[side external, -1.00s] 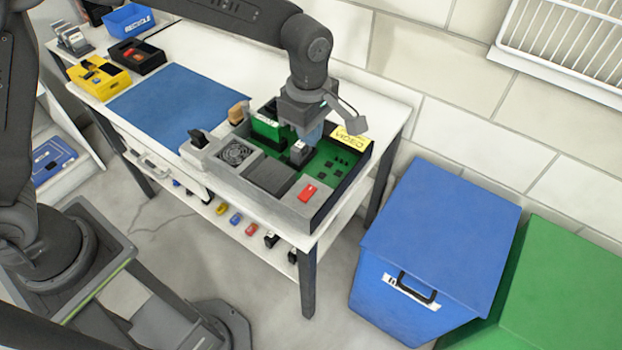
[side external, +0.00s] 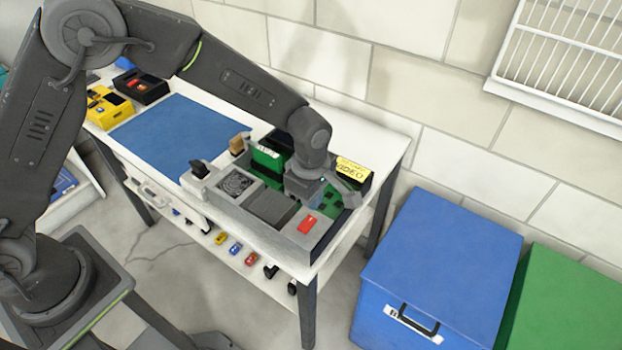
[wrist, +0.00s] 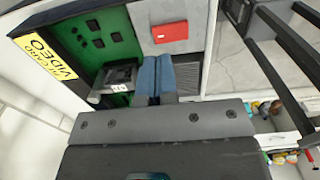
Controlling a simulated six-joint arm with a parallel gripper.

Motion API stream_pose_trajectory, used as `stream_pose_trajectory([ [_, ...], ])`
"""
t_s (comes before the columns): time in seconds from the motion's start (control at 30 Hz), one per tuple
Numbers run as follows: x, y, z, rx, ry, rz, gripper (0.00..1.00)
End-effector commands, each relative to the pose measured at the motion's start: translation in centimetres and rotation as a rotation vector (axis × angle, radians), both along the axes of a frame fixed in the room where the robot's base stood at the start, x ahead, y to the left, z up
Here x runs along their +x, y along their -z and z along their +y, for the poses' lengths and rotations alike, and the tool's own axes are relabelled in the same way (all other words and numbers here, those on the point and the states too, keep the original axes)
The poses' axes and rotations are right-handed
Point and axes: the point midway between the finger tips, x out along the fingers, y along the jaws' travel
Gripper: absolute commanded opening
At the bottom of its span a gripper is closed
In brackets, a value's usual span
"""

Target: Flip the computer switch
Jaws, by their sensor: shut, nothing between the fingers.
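The computer is an open grey case (side external: 262,205) on the white table, with a green circuit board inside. Its red switch (side external: 308,224) sits on the grey front corner panel. The switch also shows in the wrist view (wrist: 170,33), as a red rectangle near the top. My gripper (wrist: 156,62) has its two blue fingers shut together and empty. The fingers are over the case, beside a small dark component (wrist: 118,78) on the board, and apart from the switch. In the side view my wrist hides the fingertips and part of the board.
A yellow VIDEO card (side external: 352,168) stands at the case's right back. A blue mat (side external: 185,128) lies left of the case. A blue bin (side external: 440,262) and a green bin (side external: 570,290) stand right of the table. Small items sit on the lower shelf.

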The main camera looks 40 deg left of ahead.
Motion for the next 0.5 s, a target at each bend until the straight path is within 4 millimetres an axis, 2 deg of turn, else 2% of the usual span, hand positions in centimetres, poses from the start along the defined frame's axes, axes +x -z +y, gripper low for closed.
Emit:
stream_pose_trajectory([
  [0.07, -0.1, 1.6, 0.0, 0.002, 0.000, 0.004, 0.00],
  [0.27, -0.1, 1.4, 0.0, -0.001, 0.000, -0.002, 0.00],
  [0.5, -1.1, 0.9, 0.0, -0.001, 0.001, -0.002, 0.00],
])
